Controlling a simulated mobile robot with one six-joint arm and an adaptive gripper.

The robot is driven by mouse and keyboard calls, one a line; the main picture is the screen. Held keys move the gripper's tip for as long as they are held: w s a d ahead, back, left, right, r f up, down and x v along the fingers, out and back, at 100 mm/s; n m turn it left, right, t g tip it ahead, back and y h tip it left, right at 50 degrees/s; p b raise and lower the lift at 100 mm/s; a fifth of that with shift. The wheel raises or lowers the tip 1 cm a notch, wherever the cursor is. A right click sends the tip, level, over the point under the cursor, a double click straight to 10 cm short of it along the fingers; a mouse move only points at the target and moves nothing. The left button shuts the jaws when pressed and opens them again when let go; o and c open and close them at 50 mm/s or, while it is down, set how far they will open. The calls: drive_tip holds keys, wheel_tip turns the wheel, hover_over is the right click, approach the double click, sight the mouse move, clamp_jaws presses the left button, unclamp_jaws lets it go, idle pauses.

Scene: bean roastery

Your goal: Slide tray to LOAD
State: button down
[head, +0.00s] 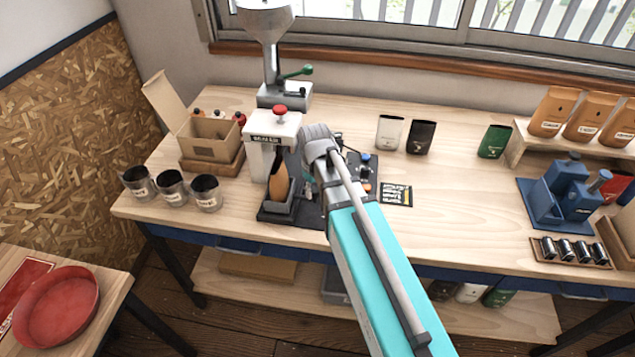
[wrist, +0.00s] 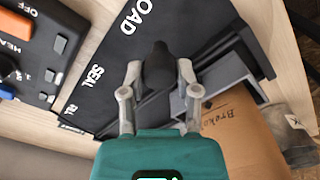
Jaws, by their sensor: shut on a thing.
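The tray is a dark grey sliding holder with a tan bag (head: 279,182) standing in it, under the front of the sealer (head: 272,135). In the wrist view, a grey bracket of the tray (wrist: 187,105) stands beside the bag (wrist: 245,140). My gripper (wrist: 157,75) is shut on the tray's black knob (wrist: 157,62), one finger on each side. A black base plate (wrist: 110,72) bears the words LOAD, SEAL and a third, partly cut word. The knob lies to the right of these words. In the head view my arm hides the gripper and knob.
A control panel (wrist: 45,45) lies left of the base plate.

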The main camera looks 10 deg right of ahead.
drive_tip(key=shift+s+a, duration=0.15)
drive_tip(key=shift+s, duration=0.4)
drive_tip(key=shift+c, duration=1.6)
unclamp_jaws()
drive_tip(key=shift+w, duration=0.2)
